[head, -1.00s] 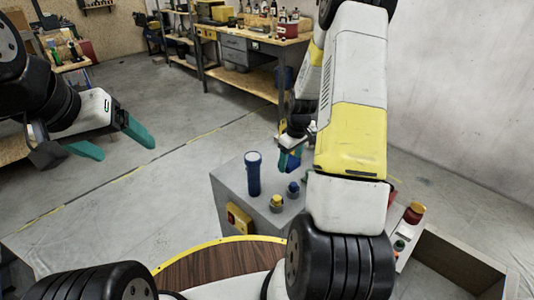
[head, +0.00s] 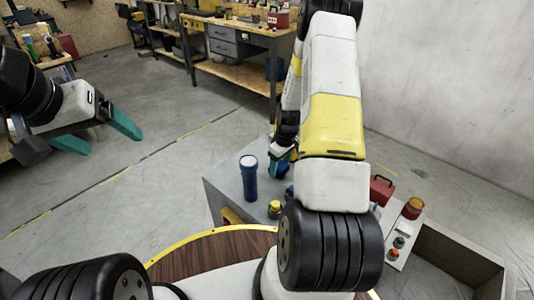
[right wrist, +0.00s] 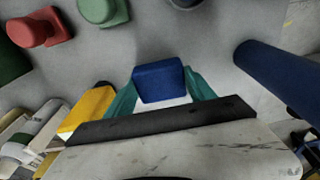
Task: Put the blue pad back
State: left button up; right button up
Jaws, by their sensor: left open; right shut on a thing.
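The blue pad (right wrist: 160,83) is a small blue block between the teal fingertips of my right gripper (right wrist: 161,95) in the right wrist view. That gripper is shut on it. In the head view my right gripper (head: 281,160) is low over the grey box (head: 225,180), right of the blue flashlight, partly hidden by my arm. Whether the pad touches the box top is not clear. My left gripper (head: 98,140) is open and empty, over the floor at the left.
The blue flashlight (head: 249,178) stands upright on the box, beside a yellow knob (head: 274,208) and a blue knob (head: 290,191). Red (right wrist: 38,28) and green (right wrist: 103,10) knobs show in the wrist view. A red case (head: 381,190) and red-topped beacon (head: 412,208) are at the right.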

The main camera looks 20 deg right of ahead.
jog(key=shift+f, duration=1)
jog(key=o, duration=1.2)
jog(key=shift+f, duration=0.15)
jog(key=r, duration=0.7)
jog(key=s+r, duration=0.1)
jog(key=r, duration=0.3)
jog(key=shift+s+d+r, duration=0.1)
jog(key=shift+d+r, duration=0.25)
jog(key=shift+d, duration=0.05)
notch_tip(320, 180, up, 11)
jog(key=m+t, duration=0.1)
send_over(283, 168)
jog(key=s+a, duration=0.2)
jog(key=a, duration=0.1)
jog(key=s+a+r+m+t, duration=0.1)
jog(key=s+a+r, duration=0.3)
jog(key=r, duration=0.4)
jog(key=s+a+r+m+t, duration=0.1)
jog(key=s+a+r, duration=0.2)
jog(key=s+r, duration=0.2)
jog(key=s+a+r+m+t+y, duration=0.1)
jog(key=s+a+r, duration=0.3)
jog(key=s, duration=0.7)
notch_tip(283, 168, up, 2)
jog(key=shift+s+r+m+t, duration=0.15)
jog(key=shift+s+m+t, duration=0.2)
jog(key=shift+m+t, duration=0.25)
